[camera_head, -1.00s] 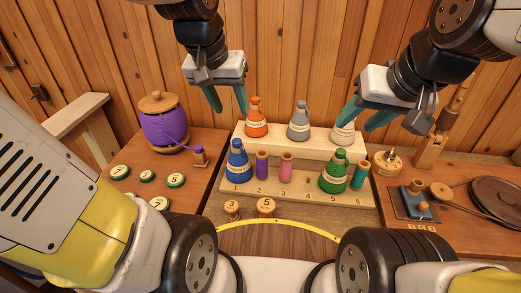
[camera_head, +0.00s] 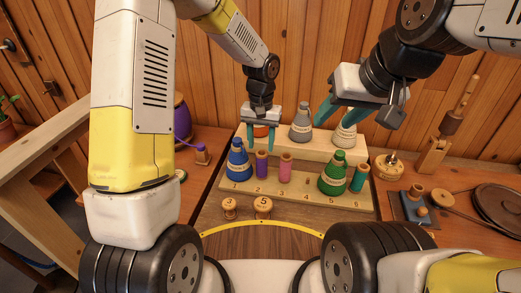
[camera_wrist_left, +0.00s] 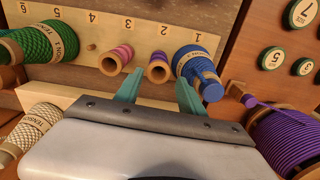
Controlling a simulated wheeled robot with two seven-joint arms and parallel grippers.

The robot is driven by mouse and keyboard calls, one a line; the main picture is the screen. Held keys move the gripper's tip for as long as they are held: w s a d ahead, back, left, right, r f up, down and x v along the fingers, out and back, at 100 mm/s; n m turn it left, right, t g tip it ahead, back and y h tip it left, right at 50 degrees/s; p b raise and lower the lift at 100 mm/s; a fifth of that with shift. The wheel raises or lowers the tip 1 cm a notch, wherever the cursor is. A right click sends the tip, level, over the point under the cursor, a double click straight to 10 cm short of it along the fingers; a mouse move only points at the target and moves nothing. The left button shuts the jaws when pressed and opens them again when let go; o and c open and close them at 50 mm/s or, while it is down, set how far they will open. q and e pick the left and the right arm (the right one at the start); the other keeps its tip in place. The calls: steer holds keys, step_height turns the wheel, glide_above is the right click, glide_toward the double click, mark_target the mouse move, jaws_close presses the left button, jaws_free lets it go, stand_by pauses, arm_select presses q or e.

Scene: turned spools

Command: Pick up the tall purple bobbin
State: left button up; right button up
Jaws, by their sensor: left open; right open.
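The tall purple bobbin (camera_head: 262,165) stands upright at number 2 on the lower step of the wooden rack (camera_head: 300,196). In the left wrist view the purple bobbin (camera_wrist_left: 160,62) shows end-on, just beyond the fingertips and between their lines. My left gripper (camera_head: 260,148) is open and empty, pointing down, with its teal fingertips close to the bobbin's top. No contact can be made out. My right gripper (camera_head: 337,118) is open in front of the white spool at the back right.
The blue spool (camera_head: 238,162) and pink bobbin (camera_head: 285,167) flank the purple one closely. Green (camera_head: 333,175) and teal (camera_head: 359,178) ones are to the right.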

mark_target(262, 157)
arm_select(q)
step_height(262, 157, down, 6)
steer(key=shift+s+d+f, duration=0.1)
steer(key=shift+f, duration=0.1)
steer(key=shift+c, duration=0.5)
jaws_close()
